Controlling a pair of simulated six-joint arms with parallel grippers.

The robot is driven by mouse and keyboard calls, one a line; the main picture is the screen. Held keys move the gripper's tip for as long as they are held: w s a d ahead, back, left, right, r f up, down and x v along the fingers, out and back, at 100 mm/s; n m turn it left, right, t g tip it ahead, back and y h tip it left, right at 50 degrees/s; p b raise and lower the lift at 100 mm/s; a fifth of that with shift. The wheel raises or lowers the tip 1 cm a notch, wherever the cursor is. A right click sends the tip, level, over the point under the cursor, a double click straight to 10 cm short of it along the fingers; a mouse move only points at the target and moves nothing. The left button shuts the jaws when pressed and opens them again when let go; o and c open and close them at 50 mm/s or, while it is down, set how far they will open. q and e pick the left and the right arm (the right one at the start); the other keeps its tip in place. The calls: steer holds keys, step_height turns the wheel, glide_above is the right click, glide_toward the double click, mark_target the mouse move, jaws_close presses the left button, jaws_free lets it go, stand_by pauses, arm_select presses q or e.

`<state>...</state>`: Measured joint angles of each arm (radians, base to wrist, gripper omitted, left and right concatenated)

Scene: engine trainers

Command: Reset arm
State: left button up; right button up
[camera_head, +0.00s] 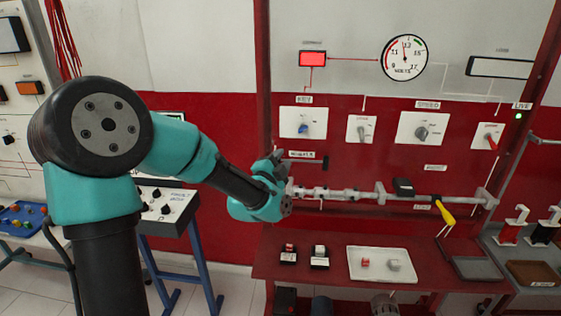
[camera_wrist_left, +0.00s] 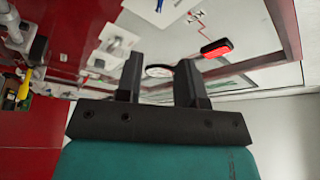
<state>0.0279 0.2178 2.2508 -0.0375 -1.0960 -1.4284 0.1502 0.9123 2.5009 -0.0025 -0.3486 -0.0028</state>
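My left arm comes in from the left in the head view, and its left gripper (camera_head: 277,160) is in front of the red panel, left of the rail and below the blue-knobbed switch (camera_head: 303,129). In the left wrist view the two dark fingers (camera_wrist_left: 160,78) stand apart with nothing between them. Beyond them are the round volts gauge (camera_wrist_left: 158,71) and the red lamp (camera_wrist_left: 216,48). In the head view the gripper is small and partly hidden by its own wrist. My right gripper is not in view.
A horizontal rail (camera_head: 360,195) runs across the panel, with a yellow-handled tool (camera_head: 445,212) hanging from it. Below, a red bench (camera_head: 330,284) carries a white tray (camera_head: 382,277) and small blocks. A control stand (camera_head: 163,205) is behind my left arm.

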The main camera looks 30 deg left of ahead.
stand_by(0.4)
arm_select(q)
steer(key=s+d+f+n+g+h, duration=0.1)
steer(key=s+d+f+n+g, duration=0.15)
steer(key=f, duration=0.75)
steer(key=s+d+f+n+g+h, duration=0.15)
steer(key=f+g, duration=0.25)
steer(key=f, duration=0.6)
steer(key=s+d+f+n+g+h, duration=0.1)
steer(key=d+f+n+g, duration=0.15)
steer(key=f, duration=0.85)
steer(key=s+d+f+n+g+h, duration=0.1)
steer(key=s+d+f+n+g, duration=0.2)
steer(key=s+f, duration=0.6)
steer(key=s+d+f+n+g+h, duration=0.1)
steer(key=s+d+f+n+g, duration=0.3)
steer(key=s+f+g, duration=0.3)
steer(key=s+f, duration=0.2)
steer(key=s, duration=0.1)
steer(key=shift+s+f, duration=0.2)
